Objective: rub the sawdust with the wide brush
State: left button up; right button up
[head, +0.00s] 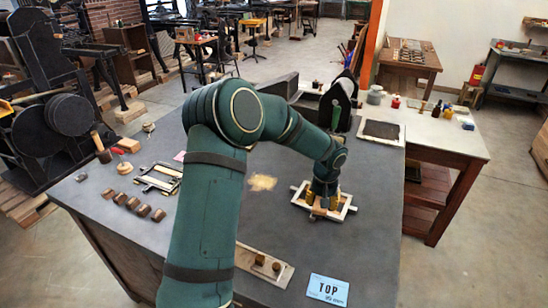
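A pale yellow patch of sawdust (262,182) lies on the dark tabletop, right of my forearm. My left arm rises from the bottom and bends over the table. My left gripper (322,203) points down over a pale rectangular frame (347,207), to the right of the sawdust and apart from it. Its fingertips are small and overlap yellow-brown parts at the frame, so I cannot tell whether it is open or holds something. I cannot make out the wide brush with certainty; a tan wooden block-like piece (128,145) lies at the table's left. My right gripper is not in view.
A dark slab (381,129) lies at back right.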

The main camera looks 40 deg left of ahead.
aim_at(252, 175)
pick_arm(q)
jog(key=w+a+n, duration=0.1)
jog(key=a, duration=0.3)
jog(key=w+a+n+p, duration=0.1)
jog(key=w+a, duration=0.1)
jog(key=a, duration=0.2)
jog(key=w+a+n, duration=0.1)
jog(key=a, duration=0.3)
jog(key=shift+w+a+r, duration=0.25)
jog(key=shift+w, duration=0.05)
jog(key=a+n+p, duration=0.2)
jog(key=a, duration=0.8)
jog(key=shift+w+f+b, duration=0.25)
jog(key=shift+f+b, duration=0.6)
jog(key=shift+f, duration=0.6)
jog(key=shift+w+f+b, duration=0.2)
jog(key=shift+f+b, duration=0.65)
jog(key=shift+f, duration=0.55)
jog(key=shift+f+b, duration=0.7)
jog(key=shift+f, duration=0.35)
jog(key=shift+a, duration=0.15)
jog(key=shift+s+a+r, duration=0.1)
jog(key=shift+s+a, duration=0.2)
jog(key=shift+a, duration=0.5)
jog(key=shift+s+a+r, duration=0.1)
jog(key=shift+s+a, duration=0.15)
jog(key=shift+a, duration=0.55)
